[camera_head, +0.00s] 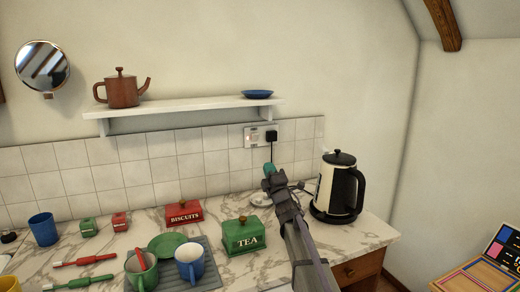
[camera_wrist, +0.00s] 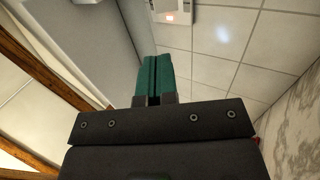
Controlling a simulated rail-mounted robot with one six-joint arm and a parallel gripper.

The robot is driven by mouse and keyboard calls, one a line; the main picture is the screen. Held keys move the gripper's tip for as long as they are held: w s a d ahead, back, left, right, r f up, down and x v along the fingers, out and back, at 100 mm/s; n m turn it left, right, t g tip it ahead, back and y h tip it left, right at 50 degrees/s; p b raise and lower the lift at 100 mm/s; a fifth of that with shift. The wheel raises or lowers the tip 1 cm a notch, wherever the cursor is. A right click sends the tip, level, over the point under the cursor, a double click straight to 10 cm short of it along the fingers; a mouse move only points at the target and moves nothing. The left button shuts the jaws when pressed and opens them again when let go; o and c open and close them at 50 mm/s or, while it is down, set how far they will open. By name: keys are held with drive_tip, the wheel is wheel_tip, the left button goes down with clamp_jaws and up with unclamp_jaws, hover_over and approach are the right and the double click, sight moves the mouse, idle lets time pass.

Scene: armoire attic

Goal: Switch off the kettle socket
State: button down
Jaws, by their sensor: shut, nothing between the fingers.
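The double wall socket (camera_head: 261,135) is a pale plate on the tiled wall, just under the shelf's right end. A small reddish light shows on its left half, and a black plug (camera_head: 271,137) sits in its right half with a cable running down. The socket also shows at the top of the wrist view (camera_wrist: 171,12), partly cut off, with its light lit. The black and cream kettle (camera_head: 339,187) stands on the counter right of the socket. My gripper (camera_head: 269,169) has teal fingertips, shut and empty, below the socket and apart from it. The wrist view shows the fingers (camera_wrist: 154,76) together.
A green TEA tin (camera_head: 244,235) and a red BISCUITS tin (camera_head: 184,213) stand on the marble counter left of my arm. The white shelf (camera_head: 180,105) above holds a brown teapot (camera_head: 122,90) and a blue dish (camera_head: 257,94). Mugs stand at the front.

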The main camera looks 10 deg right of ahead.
sight(255, 136)
drive_tip(key=p+x, duration=0.7)
drive_tip(key=x, duration=0.6)
drive_tip(key=shift+w+r, duration=0.15)
drive_tip(key=shift+r, duration=0.2)
drive_tip(key=shift+w, duration=0.25)
drive_tip(key=shift+a, duration=0.1)
